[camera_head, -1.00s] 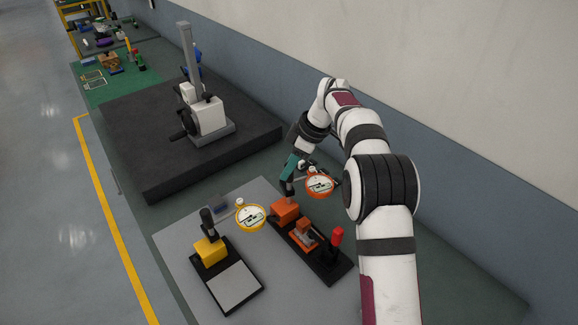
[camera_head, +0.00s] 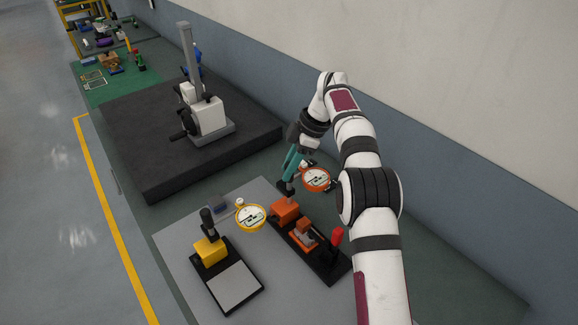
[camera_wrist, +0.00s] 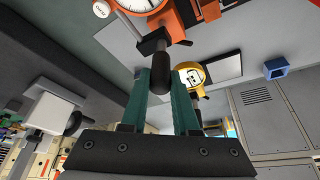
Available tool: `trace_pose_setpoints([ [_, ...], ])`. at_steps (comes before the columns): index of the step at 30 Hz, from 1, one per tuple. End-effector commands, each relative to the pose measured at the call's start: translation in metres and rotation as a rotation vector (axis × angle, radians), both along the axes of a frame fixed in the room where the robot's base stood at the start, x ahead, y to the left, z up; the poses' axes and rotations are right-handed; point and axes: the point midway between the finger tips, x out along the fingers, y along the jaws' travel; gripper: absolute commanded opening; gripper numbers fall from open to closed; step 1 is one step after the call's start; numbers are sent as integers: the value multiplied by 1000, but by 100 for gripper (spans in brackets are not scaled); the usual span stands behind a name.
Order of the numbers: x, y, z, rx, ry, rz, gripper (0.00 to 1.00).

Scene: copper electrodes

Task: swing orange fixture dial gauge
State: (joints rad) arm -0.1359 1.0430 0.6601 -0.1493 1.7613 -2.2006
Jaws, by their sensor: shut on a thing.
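The orange fixture has an orange block (camera_head: 285,211) on a black base (camera_head: 325,268), with a red-tipped clamp handle (camera_head: 337,236) at its near end. Its round dial gauge (camera_head: 317,179), orange-rimmed with a white face, is held above the base, right of the block. My gripper (camera_head: 286,186) is just left of the gauge, above the block. In the wrist view, the teal fingers are shut on a dark rounded handle (camera_wrist: 159,75). The gauge (camera_wrist: 139,5) shows there too, cut by the top edge. The handle's joint with the gauge is partly hidden.
A yellow fixture (camera_head: 210,251) with its own yellow-rimmed gauge (camera_head: 251,217) stands close on the left. A dark stone slab (camera_head: 160,180) carrying a white-and-grey instrument (camera_head: 207,117) lies behind. The wall rises on the right.

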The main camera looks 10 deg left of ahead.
Motion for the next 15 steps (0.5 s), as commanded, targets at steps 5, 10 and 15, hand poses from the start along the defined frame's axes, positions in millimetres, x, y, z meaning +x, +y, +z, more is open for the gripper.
trace_pose_setpoints([
  [5, 0, 1, 0, 1, 1, 1, 34],
  [10, 0, 0, 0, 0, 1, 0, 58],
  [15, 0, 0, 0, 0, 0, 0, 58],
])
